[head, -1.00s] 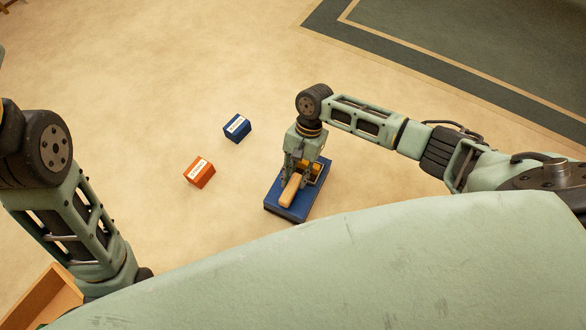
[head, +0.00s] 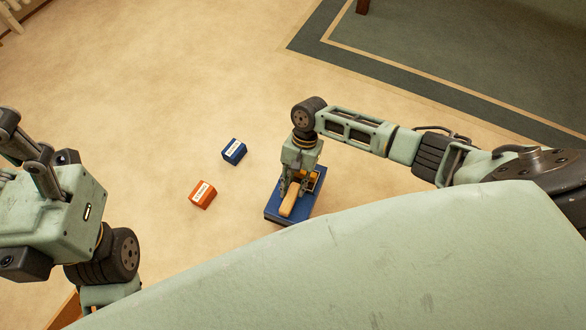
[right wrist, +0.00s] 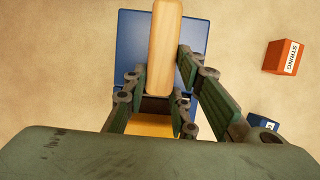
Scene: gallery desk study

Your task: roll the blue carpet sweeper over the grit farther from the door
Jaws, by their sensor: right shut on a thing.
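The blue carpet sweeper (head: 275,213) is flat and low on the beige floor, with a pale wooden handle on top. My right gripper (head: 293,188) is above it, shut on the handle. In the right wrist view the sweeper's blue top (right wrist: 133,45) shows around the handle (right wrist: 163,45), which lies between the fingers. My left gripper (head: 30,165) is at the left edge, raised and partly cut off; its fingertips are not clear. I can make out no grit and no door in these frames.
A small blue box (head: 234,151) and an orange box (head: 202,195), labelled STRING, lie on the floor left of the sweeper. A dark green bordered rug (head: 480,60) covers the upper right. A wooden leg (head: 362,6) stands on it. Bare floor spreads beyond the sweeper.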

